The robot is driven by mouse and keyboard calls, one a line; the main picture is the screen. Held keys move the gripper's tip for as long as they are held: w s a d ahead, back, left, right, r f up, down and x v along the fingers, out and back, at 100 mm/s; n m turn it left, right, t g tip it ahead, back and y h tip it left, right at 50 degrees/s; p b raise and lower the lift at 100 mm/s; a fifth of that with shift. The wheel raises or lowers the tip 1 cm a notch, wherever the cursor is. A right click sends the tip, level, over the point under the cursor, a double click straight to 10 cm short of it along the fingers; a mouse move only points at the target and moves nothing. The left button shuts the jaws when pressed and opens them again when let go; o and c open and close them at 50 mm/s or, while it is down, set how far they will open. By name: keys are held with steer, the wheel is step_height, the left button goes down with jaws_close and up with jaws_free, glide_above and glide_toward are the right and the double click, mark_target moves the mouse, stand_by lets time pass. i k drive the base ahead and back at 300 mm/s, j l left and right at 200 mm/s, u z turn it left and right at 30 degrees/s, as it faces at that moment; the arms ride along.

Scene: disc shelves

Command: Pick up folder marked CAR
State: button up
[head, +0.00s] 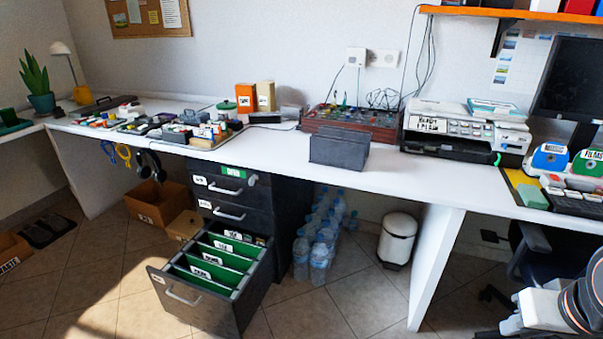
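Several green folders with white labels hang in the open bottom drawer (232,312) of a dark cabinet. The front folder (215,276) and the ones behind it stand upright in a row. The labels are too small for me to tell surely which one reads CAR. Part of my arm, white and grey with an orange ring, shows at the bottom right corner, far from the drawer. My gripper's fingertips cannot be made out in this view.
The cabinet's upper drawers (230,208) are shut beneath the white desk (300,150). Water bottles (320,240) stand right of the cabinet, then a white bin (397,240) and a desk leg (436,265). Cardboard boxes (160,205) are to its left. Tiled floor in front is clear.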

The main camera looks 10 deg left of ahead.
mark_target(224, 251)
steer(key=u, duration=1.65)
